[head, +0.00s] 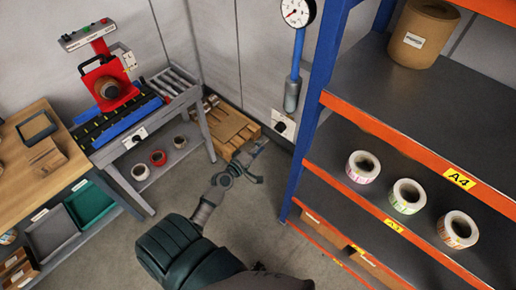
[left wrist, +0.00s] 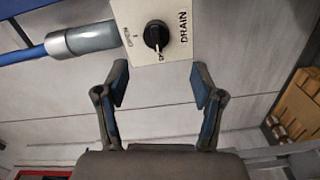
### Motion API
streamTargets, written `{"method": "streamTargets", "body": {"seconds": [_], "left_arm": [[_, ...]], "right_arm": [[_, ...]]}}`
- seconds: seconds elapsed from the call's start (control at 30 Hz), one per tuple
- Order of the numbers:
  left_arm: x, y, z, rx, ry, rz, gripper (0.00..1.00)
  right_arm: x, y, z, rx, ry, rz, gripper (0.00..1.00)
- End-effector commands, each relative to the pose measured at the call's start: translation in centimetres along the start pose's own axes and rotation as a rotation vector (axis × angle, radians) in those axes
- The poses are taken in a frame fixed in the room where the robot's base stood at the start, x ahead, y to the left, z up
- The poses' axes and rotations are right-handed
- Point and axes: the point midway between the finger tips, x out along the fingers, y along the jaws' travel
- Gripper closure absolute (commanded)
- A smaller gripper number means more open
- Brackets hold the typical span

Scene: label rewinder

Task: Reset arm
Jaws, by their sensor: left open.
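My left gripper (head: 259,160) reaches out from the bottom of the head view over the grey floor. It is open and points toward the wall corner. In the left wrist view the two fingers of my left gripper (left wrist: 160,85) stand wide apart with nothing between them. Beyond the fingers is a white plate with a black drain knob (left wrist: 156,36), marked DRAIN. The drain knob also shows in the head view (head: 280,127), low on the wall beside the blue rack post. The fingers look clear of the knob. My right gripper does not show.
An orange and blue shelf rack (head: 410,135) with several label rolls fills the right. A red label rewinder (head: 105,80) stands on a grey stand at the left. A wooden pallet (head: 232,126) lies behind my gripper. A gauge (head: 296,12) hangs above a blue pipe.

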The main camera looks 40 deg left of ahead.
Motion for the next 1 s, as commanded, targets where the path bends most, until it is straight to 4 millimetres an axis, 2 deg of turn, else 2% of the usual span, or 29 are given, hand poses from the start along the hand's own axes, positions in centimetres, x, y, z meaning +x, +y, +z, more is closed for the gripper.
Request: {"method": "streamTargets", "body": {"seconds": [0.1, 0.2, 0.77, 0.87, 0.97, 1.0], "left_arm": [[-1.6, -0.1, 0.0, 0.001, -0.002, -0.002, 0.32], [-2.2, -0.1, 0.0, 0.0, -0.001, -0.002, 0.32], [-2.3, -0.1, 0.0, 0.0, -0.001, -0.002, 0.32], [-2.2, -1.7, 0.4, 0.016, -0.003, -0.032, 0.32], [-2.4, -6.2, 1.4, 0.067, -0.012, -0.119, 0.32], [-2.6, -8.9, 2.1, 0.099, -0.022, -0.17, 0.32]], "right_arm": [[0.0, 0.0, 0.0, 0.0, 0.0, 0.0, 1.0], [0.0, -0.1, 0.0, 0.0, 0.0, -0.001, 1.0], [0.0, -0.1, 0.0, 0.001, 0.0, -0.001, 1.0], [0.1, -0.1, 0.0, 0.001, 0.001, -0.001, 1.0], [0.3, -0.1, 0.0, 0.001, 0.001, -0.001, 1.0], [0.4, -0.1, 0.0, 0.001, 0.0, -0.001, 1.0]]}}
